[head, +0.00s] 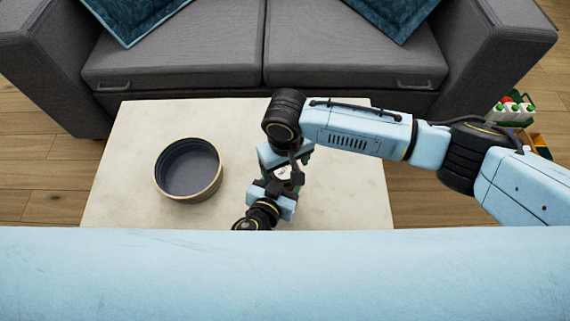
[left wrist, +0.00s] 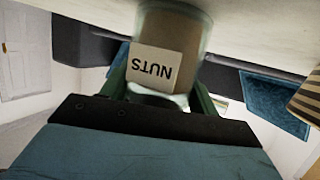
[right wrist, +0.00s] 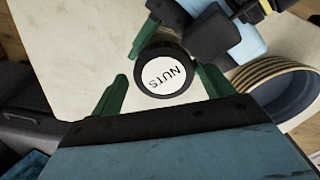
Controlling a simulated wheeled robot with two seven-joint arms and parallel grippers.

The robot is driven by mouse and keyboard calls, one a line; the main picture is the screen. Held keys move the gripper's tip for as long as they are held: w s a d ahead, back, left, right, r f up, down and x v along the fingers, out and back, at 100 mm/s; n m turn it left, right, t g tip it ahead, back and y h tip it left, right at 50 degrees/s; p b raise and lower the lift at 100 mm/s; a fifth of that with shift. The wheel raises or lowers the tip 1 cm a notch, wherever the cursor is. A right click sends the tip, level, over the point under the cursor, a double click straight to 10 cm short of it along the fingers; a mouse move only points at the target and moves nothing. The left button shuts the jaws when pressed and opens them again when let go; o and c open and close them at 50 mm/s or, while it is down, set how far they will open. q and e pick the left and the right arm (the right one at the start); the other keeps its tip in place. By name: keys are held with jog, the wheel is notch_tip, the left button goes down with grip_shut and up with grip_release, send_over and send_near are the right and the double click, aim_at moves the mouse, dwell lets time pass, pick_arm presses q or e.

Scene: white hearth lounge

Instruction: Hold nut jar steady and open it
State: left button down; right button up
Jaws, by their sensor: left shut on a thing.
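The nut jar is a clear jar with brown contents and a white NUTS label (left wrist: 153,66) in the left wrist view. My left gripper (left wrist: 163,75) is shut on it, a green finger on each side. In the right wrist view the jar's dark round lid (right wrist: 165,72) has a white NUTS disc on top. My right gripper (right wrist: 163,80) is over the lid with its green fingers spread wide, one on each side and apart from it. In the head view the jar (head: 283,172) is mostly hidden by my arms.
The pale table (head: 130,135) holds a round dark-lined bowl (head: 190,183) left of the jar. A grey sofa (head: 200,60) stands behind the table. A crate with bottles (head: 513,108) is on the floor at the right. The table's right part is clear.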

jog(key=shift+s+a, duration=0.2)
jog(key=shift+a, duration=0.1)
jog(key=shift+r, duration=0.3)
notch_tip(320, 180, up, 3)
jog(key=shift+r, duration=0.15)
jog(key=shift+d+r, duration=0.1)
jog(key=shift+r, duration=0.25)
jog(key=shift+c, duration=0.4)
jog(key=m, duration=0.1)
jog(key=r+m, duration=0.1)
jog(key=m, duration=0.1)
jog(key=r+m, duration=0.1)
jog(key=m, duration=0.1)
jog(key=shift+w, duration=0.15)
jog(key=m, duration=0.2)
jog(key=r+m, duration=0.1)
jog(key=m, duration=0.2)
jog(key=shift+r, duration=0.1)
jog(key=shift+f, duration=3.95)
jog(key=shift+c, duration=0.4)
